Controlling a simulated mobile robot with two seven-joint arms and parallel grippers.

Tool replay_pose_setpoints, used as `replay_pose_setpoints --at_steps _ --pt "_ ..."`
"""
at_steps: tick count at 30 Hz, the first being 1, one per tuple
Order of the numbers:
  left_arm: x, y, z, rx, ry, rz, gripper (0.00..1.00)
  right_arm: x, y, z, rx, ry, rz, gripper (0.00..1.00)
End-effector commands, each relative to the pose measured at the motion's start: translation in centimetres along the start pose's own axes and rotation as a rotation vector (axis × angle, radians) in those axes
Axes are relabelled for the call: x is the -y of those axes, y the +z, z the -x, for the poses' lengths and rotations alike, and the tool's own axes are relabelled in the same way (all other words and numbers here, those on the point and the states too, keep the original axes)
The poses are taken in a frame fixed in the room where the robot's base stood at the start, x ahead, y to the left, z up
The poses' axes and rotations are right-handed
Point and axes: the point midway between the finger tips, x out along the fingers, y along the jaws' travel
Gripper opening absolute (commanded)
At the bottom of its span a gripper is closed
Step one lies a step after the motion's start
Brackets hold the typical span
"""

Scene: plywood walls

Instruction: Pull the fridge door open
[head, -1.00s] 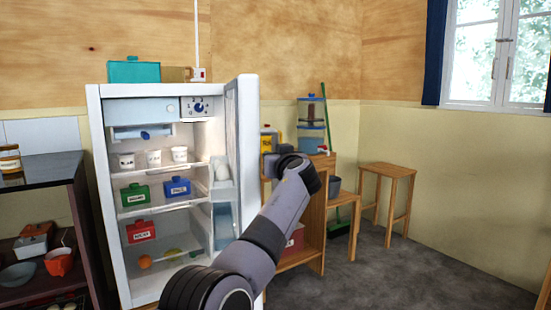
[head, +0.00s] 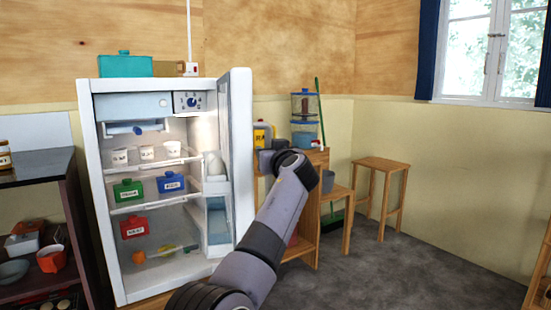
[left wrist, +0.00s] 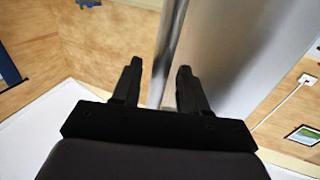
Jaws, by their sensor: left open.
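The white fridge (head: 88,170) stands at the left of the head view with its inside showing. Its door (head: 241,160) is swung well out on the right side, roughly square to the front. One arm of mine reaches up from the bottom to the door's outer side, where the door hides its end. In the left wrist view my left gripper (left wrist: 158,88) has its two fingers apart, close to a smooth grey metallic panel (left wrist: 235,60), which appears to be the door. I cannot tell whether they touch it. My right gripper is not in view.
Cups and coloured boxes sit on the fridge shelves. A dark shelf unit (head: 62,170) stands left. Right of the door are a wooden cabinet (head: 307,235) and a stool (head: 381,165). The grey floor (head: 420,265) at the right is clear.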

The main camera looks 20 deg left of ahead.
Motion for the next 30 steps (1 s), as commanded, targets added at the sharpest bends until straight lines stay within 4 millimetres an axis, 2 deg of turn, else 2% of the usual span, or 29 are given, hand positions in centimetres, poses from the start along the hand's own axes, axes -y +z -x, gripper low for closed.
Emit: replay_pose_setpoints --at_steps 15,29,30 --pt "0.0 0.1 4.6 0.002 0.001 0.001 0.43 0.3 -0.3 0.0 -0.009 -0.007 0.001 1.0" --pt "0.1 0.0 5.4 0.002 0.0 0.001 0.43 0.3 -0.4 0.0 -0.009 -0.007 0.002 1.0" --pt "0.1 0.0 5.4 0.002 0.0 0.001 0.37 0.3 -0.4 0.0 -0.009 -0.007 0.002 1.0"
